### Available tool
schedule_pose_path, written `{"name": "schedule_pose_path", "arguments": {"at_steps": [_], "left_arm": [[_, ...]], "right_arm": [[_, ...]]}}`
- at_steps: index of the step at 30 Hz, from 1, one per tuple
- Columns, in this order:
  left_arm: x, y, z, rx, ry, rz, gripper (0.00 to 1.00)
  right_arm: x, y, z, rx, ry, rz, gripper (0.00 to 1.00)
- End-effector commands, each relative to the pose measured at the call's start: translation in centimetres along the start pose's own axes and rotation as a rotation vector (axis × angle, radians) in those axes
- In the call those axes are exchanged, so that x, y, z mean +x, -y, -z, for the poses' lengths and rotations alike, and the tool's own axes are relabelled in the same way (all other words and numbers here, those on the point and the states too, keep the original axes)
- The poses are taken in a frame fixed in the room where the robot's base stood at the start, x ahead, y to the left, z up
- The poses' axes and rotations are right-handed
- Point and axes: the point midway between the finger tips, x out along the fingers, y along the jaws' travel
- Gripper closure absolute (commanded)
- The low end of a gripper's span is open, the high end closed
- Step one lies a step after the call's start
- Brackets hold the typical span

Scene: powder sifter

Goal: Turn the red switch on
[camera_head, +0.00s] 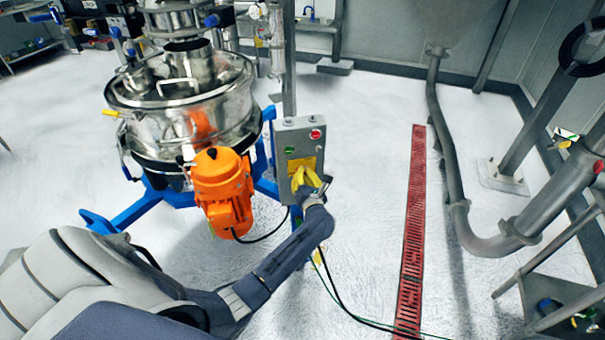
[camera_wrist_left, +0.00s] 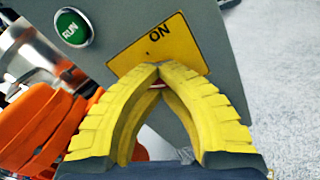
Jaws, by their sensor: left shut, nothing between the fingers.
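A grey control box (camera_head: 310,128) stands upright on a post, with a yellow plate (camera_head: 301,164) on its front; the plate reads ON in the left wrist view (camera_wrist_left: 170,42). My left gripper (camera_head: 307,172), with yellow fingers, is in front of the plate. In the left wrist view its fingertips (camera_wrist_left: 160,68) meet and hold nothing, overlapping the plate's lower part. A small red and white bit (camera_wrist_left: 156,84) shows between the fingers; it may be part of the red switch, which is otherwise hidden. I cannot tell whether the fingers touch it. My right gripper is not in view.
A green RUN button (camera_wrist_left: 72,27) and a red button (camera_head: 315,134) sit higher on the box. The steel sifter (camera_head: 180,105) with its orange motor (camera_head: 222,190) stands close on the left. Open floor and a red drain grate (camera_head: 412,230) lie to the right.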

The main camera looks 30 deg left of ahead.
Motion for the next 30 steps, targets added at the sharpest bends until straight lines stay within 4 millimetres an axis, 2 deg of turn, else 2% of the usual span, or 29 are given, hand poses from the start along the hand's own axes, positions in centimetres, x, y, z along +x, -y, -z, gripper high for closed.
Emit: {"name": "schedule_pose_path", "arguments": {"at_steps": [21, 30], "left_arm": [[0.06, 0.26, -0.65, 0.674, 0.007, -0.002, 1.00], [0.03, 0.40, -0.68, 0.912, 0.008, -0.003, 1.00]], "right_arm": [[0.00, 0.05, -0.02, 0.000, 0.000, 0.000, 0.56], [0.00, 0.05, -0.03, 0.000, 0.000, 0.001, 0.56]]}}
